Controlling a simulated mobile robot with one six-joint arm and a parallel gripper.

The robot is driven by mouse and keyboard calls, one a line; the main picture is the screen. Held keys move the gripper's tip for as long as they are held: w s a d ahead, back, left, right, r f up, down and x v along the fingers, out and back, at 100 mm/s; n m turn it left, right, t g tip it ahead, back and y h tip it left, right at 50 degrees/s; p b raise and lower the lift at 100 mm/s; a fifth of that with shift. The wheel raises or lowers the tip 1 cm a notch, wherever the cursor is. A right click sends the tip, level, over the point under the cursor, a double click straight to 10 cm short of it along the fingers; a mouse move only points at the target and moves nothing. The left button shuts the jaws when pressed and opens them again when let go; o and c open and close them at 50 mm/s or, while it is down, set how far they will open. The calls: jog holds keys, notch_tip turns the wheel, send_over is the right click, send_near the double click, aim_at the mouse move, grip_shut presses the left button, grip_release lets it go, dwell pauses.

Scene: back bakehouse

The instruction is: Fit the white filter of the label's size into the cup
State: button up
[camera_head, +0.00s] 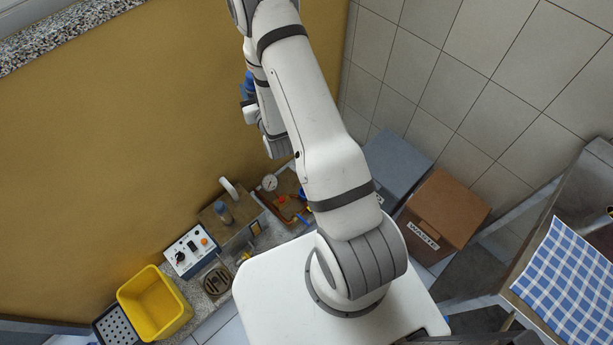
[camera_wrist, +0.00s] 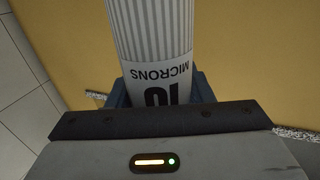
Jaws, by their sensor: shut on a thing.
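My gripper (camera_wrist: 160,88) is shut on a white ribbed filter (camera_wrist: 152,30) in the wrist view. Its plain band reads MICRONS upside down; the number beside it looks like 10 but is partly hidden by my gripper. The filter's far end runs out of the picture. In the head view my gripper (camera_head: 249,86) is small and mostly behind my arm, high against the ochre wall; the filter cannot be made out there. A small bluish cylinder (camera_head: 223,213), possibly the cup, stands on a brown board at lower left. I cannot read any size label there.
A white cylinder (camera_head: 229,188) is on the same board. Nearby are a gauge (camera_head: 269,183), a switch box (camera_head: 190,250), a round drain (camera_head: 217,281) and a yellow bin (camera_head: 155,303). A WASTE box (camera_head: 444,214) and a checked cloth (camera_head: 568,285) are at right.

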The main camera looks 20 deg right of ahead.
jog(key=shift+a, duration=0.2)
jog(key=w+d+f+m+g+h+b, duration=0.1)
jog(key=w+d+f+m+h+b, duration=0.15)
jog(key=f+b, duration=0.8)
jog(key=w+d+f+m+g+h+b, duration=0.1)
jog(key=w+d+f+h+b, duration=0.2)
jog(key=f+b, duration=0.7)
jog(key=w+d+f+m+h+b, duration=0.1)
jog(key=d+f+m+h+b, duration=0.3)
jog(key=f, duration=1.1)
jog(key=d+f+m+g+h+b, duration=0.1)
jog(key=d+f+g+h+b, duration=0.1)
jog(key=f+b, duration=0.8)
jog(key=s+d+f+m+g+h+b, duration=0.1)
jog(key=d+f+m+g+h+b, duration=0.1)
jog(key=f+b, duration=0.8)
jog(key=s+d+f+m+g+h+b, duration=0.1)
jog(key=d+f+b, duration=0.4)
jog(key=f, duration=1.8)
jog(key=shift+d+f+m+g+h+b, duration=0.35)
jog(key=shift+g+b, duration=0.95)
jog(key=shift+b, duration=1.55)
jog(key=shift+a+r, duration=0.1)
jog(key=shift+r, duration=0.1)
jog(key=shift+s, duration=0.2)
jog(key=shift+f+b, duration=0.65)
jog(key=shift+b, duration=0.05)
jog(key=o, duration=0.9)
jog(key=shift+o, duration=0.2)
